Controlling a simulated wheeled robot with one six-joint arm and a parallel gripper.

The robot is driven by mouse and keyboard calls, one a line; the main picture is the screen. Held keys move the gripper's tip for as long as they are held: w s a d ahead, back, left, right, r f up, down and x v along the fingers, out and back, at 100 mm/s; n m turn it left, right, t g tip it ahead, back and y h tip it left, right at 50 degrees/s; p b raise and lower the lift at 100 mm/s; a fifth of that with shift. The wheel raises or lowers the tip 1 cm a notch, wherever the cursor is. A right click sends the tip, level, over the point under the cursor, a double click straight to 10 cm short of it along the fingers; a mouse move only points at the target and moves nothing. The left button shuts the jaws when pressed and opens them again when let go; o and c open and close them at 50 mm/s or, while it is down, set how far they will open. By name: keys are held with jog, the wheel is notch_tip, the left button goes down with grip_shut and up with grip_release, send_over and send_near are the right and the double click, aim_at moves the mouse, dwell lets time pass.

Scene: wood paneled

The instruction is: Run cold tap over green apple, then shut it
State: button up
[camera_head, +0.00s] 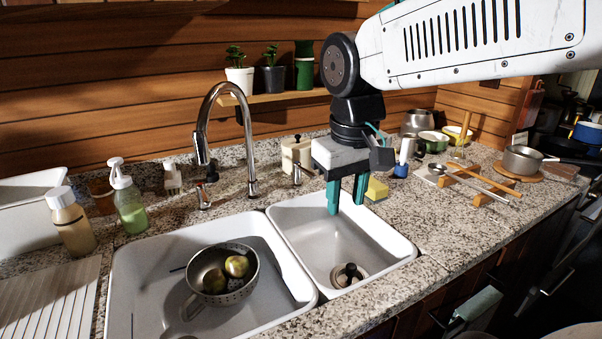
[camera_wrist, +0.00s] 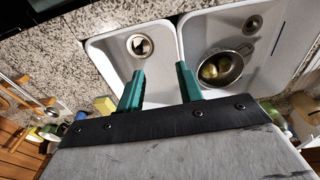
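A chrome gooseneck faucet (camera_head: 203,115) stands behind the double sink, its spout bent over toward the left basin (camera_head: 150,260). No water stream shows. A small tap handle with a red mark (camera_head: 203,197) is left of its base; another small chrome handle (camera_head: 297,174) is to the right. Two yellow-green apples (camera_head: 237,265) lie in a metal colander (camera_head: 222,298) in the left basin; they also show in the wrist view (camera_wrist: 214,68). My gripper (camera_head: 347,205) is open and empty over the back of the right basin (camera_head: 330,240), right of the faucet; its fingers also show in the wrist view (camera_wrist: 160,85).
Soap bottles (camera_head: 130,205) stand left of the sink. A shelf with potted plants (camera_head: 240,78) hangs behind. Bowls, a pan and utensils (camera_head: 480,178) fill the right counter. The right basin is empty.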

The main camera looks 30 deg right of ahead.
jog(key=w+d+r, duration=0.1)
jog(key=w+d, duration=0.1)
jog(key=w, duration=0.7)
jog(key=g+h, duration=0.1)
jog(key=h, duration=0.1)
send_near(311, 173)
jog(key=f, duration=0.1)
jog(key=x, duration=0.8)
jog(key=shift+s+d, duration=0.1)
jog(key=shift+d, duration=0.05)
grip_shut()
